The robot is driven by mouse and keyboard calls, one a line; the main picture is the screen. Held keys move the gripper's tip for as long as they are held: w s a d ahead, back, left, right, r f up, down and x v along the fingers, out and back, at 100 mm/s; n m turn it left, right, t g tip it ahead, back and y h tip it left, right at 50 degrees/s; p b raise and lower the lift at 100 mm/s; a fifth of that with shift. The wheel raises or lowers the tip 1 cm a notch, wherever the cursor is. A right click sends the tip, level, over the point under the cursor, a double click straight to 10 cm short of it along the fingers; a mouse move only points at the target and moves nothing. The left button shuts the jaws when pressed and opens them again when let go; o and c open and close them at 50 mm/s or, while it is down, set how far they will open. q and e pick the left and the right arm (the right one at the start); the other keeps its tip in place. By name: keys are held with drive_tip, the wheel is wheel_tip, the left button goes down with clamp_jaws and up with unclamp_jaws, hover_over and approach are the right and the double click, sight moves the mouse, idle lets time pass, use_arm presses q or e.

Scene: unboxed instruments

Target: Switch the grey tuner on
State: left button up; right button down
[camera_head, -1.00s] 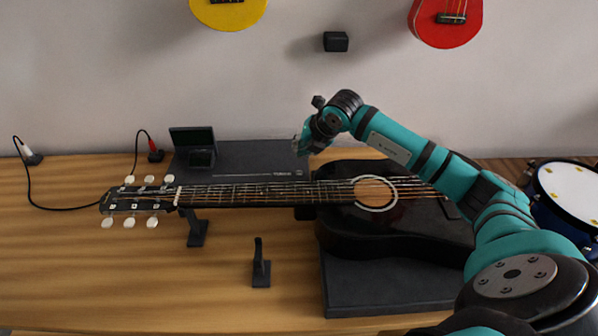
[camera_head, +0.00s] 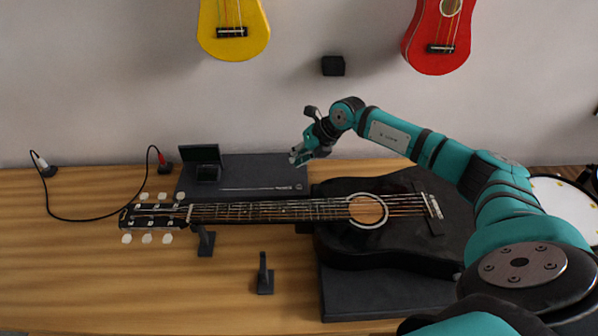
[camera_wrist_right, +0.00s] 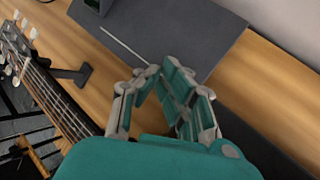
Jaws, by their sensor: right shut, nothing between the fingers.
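A small dark device with a raised dark screen (camera_head: 205,158), which looks like the tuner, stands on the left end of a flat dark grey case (camera_head: 245,174) at the back of the table. In the right wrist view only a corner of the device (camera_wrist_right: 97,5) shows at the top edge. I cannot make out its switch. My right gripper (camera_head: 297,158) is shut and empty above the right end of the case, to the right of the device. Its fingertips also show in the right wrist view (camera_wrist_right: 163,77) over the case. My left gripper is not in view.
A black acoustic guitar (camera_head: 400,245) lies in front of the case, its neck running left. A small dark stand (camera_head: 265,277) is in front of the neck. Cables with a red plug (camera_head: 162,160) and a white plug (camera_head: 42,164) lie left. A drum (camera_head: 570,203) is at right.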

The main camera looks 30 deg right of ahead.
use_arm(q)
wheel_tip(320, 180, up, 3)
drive_tip(key=shift+p, duration=0.8)
use_arm(e)
drive_tip(key=shift+w+d+r+n, duration=0.15)
drive_tip(key=shift+d+r+n, duration=0.25)
drive_tip(key=shift+r+n, duration=0.3)
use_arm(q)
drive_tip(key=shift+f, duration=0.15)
use_arm(e)
drive_tip(key=b, duration=0.6)
hover_over(299, 185)
wheel_tip(299, 185, down, 8)
drive_tip(key=shift+d+r, duration=0.1)
drive_tip(key=shift+r, duration=0.1)
use_arm(q)
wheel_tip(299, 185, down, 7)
drive_tip(key=b, duration=0.1)
use_arm(e)
drive_tip(key=shift+w+f, duration=0.1)
drive_tip(key=shift+f, duration=0.45)
drive_tip(key=shift+f, duration=0.4)
